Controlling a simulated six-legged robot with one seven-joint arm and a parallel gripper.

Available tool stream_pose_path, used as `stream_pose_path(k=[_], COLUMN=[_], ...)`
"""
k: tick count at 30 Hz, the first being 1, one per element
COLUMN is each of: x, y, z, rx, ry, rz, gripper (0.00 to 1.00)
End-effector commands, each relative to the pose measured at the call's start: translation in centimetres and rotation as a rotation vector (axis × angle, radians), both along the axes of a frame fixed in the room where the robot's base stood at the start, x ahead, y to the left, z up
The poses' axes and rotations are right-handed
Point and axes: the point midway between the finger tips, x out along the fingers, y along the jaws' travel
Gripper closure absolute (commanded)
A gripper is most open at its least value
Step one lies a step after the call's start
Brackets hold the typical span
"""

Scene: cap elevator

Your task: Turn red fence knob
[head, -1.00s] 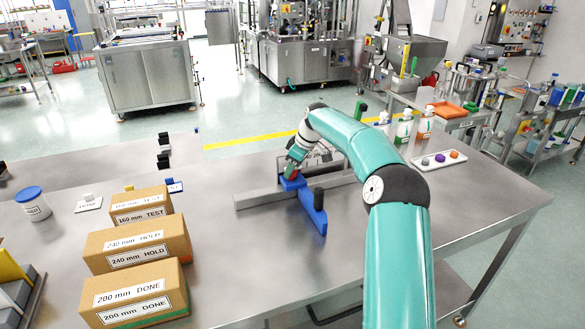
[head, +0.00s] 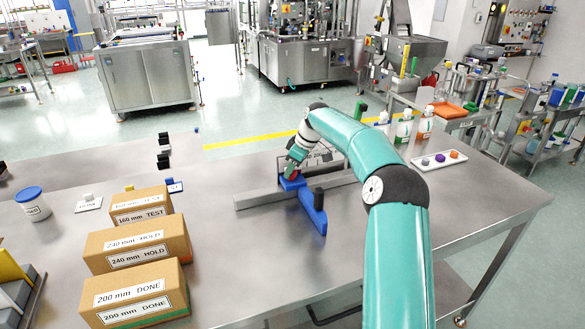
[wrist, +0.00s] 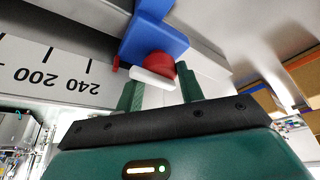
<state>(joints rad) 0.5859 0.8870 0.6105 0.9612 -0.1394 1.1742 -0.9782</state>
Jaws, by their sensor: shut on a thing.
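The red knob (wrist: 160,66) sits on the blue fence (wrist: 158,38) in the wrist view, with a pale bar (wrist: 153,78) across its near face. My gripper (wrist: 160,88) has its two green fingers on either side of the knob and is shut on it. In the head view my gripper (head: 293,169) reaches down to the knob (head: 291,175) at the far end of the blue fence (head: 312,209). The fence lies across a grey metal rail (head: 258,198). My fingers partly hide the knob there.
A ruler plate (wrist: 45,75) marked 200 and 240 stands close beside the gripper. Labelled cardboard boxes (head: 137,243) stand left on the metal table. A white tray (head: 439,159) with coloured pieces and bottles (head: 404,128) are at the right. Table space in front of the rail is clear.

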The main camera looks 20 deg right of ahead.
Motion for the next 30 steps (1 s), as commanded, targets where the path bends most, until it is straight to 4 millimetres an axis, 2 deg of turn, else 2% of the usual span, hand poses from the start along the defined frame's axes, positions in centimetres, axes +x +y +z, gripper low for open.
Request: stream_pose_path(k=[8, 9, 11, 12, 23, 30], x=[-0.15, -0.13, -0.12, -0.11, -0.02, -0.14], y=[-0.02, -0.02, -0.02, -0.02, 0.03, 0.09], z=[-0.27, -0.26, -0.23, -0.2, 0.01, 0.07], rx=[0.001, 0.0, 0.001, 0.0, 0.0, -0.001], ry=[0.008, 0.007, 0.006, 0.006, 0.0, -0.001], rz=[0.001, 0.001, 0.001, 0.001, -0.02, -0.182], gripper=[0.85, 0.54, 0.43, 0.41, 0.41, 0.41])
